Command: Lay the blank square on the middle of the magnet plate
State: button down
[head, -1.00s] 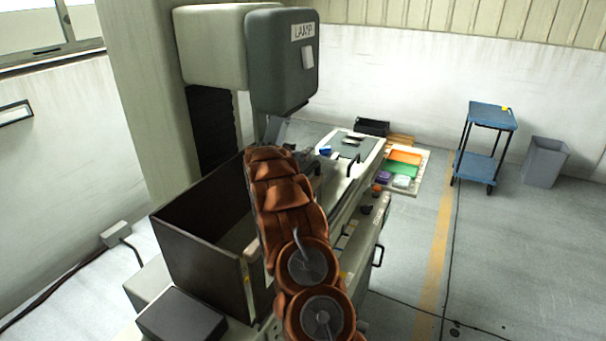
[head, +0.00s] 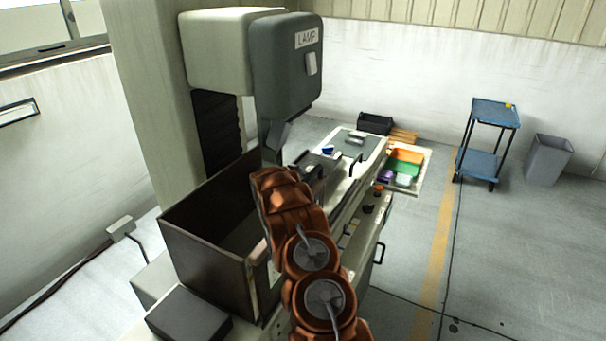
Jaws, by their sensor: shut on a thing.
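My orange arm reaches away from me over the machine table, and my gripper (head: 314,172) shows only as a small dark shape past its far end. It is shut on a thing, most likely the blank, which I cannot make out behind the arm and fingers. A dark grey flat plate (head: 322,158), which looks like the magnet plate, lies under and just beyond my gripper, below the lamp head. The arm covers part of it. I cannot tell whether the held thing touches the plate.
A dark open-topped tank (head: 205,255) stands at the left.

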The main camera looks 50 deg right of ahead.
jog(key=shift+b, duration=0.4)
jog(key=c, duration=0.7)
grip_release()
jog(key=shift+o, duration=0.2)
jog(key=shift+r+p, duration=0.1)
jog(key=shift+p, duration=0.3)
jog(key=shift+a, duration=0.1)
